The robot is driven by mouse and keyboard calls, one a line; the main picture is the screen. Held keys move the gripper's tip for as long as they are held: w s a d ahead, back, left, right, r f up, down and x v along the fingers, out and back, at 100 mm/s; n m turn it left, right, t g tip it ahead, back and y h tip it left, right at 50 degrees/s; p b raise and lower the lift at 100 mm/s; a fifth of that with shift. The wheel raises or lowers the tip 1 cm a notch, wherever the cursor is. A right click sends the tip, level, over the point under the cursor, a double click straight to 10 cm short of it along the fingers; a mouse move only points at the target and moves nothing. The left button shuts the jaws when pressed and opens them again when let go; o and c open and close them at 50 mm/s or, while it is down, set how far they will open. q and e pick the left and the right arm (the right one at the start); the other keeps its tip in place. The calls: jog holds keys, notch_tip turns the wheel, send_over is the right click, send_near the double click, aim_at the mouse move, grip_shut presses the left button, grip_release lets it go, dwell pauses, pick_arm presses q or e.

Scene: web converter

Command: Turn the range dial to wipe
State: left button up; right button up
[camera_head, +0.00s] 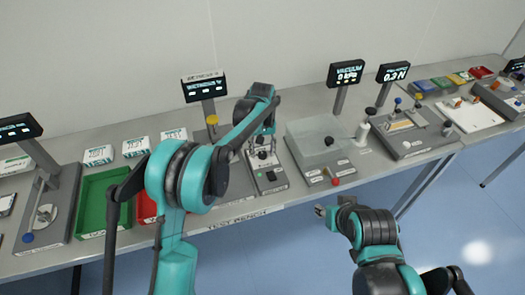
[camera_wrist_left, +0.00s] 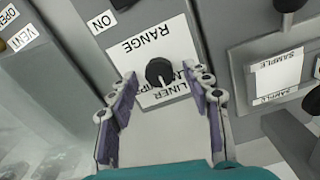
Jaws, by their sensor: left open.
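The range dial (camera_wrist_left: 158,72) is a small black knob on a white label plate (camera_wrist_left: 150,45) marked RANGE and LINER, with a further label partly hidden. The lettering is upside down in the left wrist view. My left gripper (camera_wrist_left: 160,84) is open, its two purple-padded fingers on either side of the dial with gaps between. I cannot tell which label the dial points to. In the head view my left gripper (camera_head: 262,158) hangs over the grey tester (camera_head: 268,186) on the bench, hiding part of it. My right gripper (camera_head: 322,211) is off the bench's front edge; its jaw opening is unclear.
A clear-covered box (camera_head: 308,135) stands right of the tester, and a display (camera_head: 204,87) on a post behind. A green tray (camera_head: 95,195) and a red tray (camera_head: 145,207) lie left. A black knob (camera_wrist_left: 286,5) is near the dial.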

pick_arm(q)
grip_shut()
jog(key=m+p, duration=0.1)
jog(key=m, duration=0.5)
jog(key=shift+d, duration=0.1)
jog(key=m, duration=0.6)
dwell(0.4)
jog(key=shift+p, duration=0.3)
